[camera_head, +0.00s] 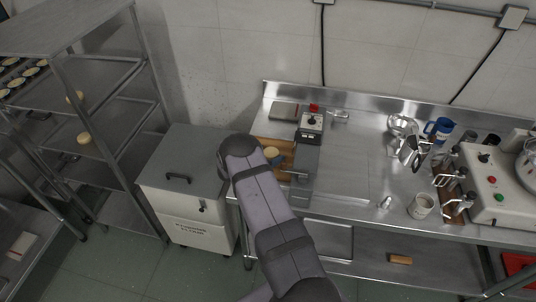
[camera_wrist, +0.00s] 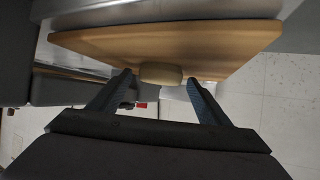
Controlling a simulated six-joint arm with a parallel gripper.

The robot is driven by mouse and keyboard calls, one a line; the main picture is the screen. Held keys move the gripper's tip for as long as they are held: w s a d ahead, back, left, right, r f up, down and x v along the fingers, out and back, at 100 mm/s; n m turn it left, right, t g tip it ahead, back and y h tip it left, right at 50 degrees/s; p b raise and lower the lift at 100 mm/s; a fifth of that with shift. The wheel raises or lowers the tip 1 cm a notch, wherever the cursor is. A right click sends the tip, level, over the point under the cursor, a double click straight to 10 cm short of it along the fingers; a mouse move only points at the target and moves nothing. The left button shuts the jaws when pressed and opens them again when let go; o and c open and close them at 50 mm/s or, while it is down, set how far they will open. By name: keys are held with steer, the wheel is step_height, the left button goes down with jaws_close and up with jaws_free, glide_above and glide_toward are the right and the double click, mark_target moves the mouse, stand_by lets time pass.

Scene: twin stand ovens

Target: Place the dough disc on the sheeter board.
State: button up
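A pale round dough disc (camera_wrist: 160,73) rests on the wooden sheeter board (camera_wrist: 225,45) near the board's edge in the wrist view. In the head view the disc (camera_head: 272,153) lies on the board (camera_head: 287,161), at the left end of the steel counter, beside the sheeter (camera_head: 309,140). My gripper (camera_wrist: 159,78) is open, with one finger on each side of the disc and a gap visible on both sides. My arm hides part of the board and the gripper's fingers in the head view.
A grey-lidded flour bin (camera_head: 185,160) stands left of the counter. A rack (camera_head: 110,130) at the left holds two similar pale rounds (camera_head: 83,138). Blue mug (camera_head: 439,130), white cup (camera_head: 421,206) and a machine (camera_head: 495,185) stand right; the mid-counter is mostly clear.

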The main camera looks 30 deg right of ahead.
steer(key=shift+r, duration=0.2)
steer(key=a+r+n+t+y+b, duration=0.15)
steer(key=a+r+n+y, duration=0.35)
steer(key=a, duration=0.6)
steer(key=a+r+t+y+b, duration=0.1)
steer(key=a+r+t+y, duration=0.1)
steer(key=a+r, duration=0.65)
steer(key=s+a+n+g+y, duration=0.1)
steer(key=s+a+n+y, duration=0.25)
steer(key=s+a, duration=0.45)
steer(key=s+a+n+g, duration=0.1)
steer(key=s+n+g, duration=0.4)
steer(key=s, duration=2)
steer(key=shift+r+g+y, duration=0.35)
steer(key=shift+g, duration=0.8)
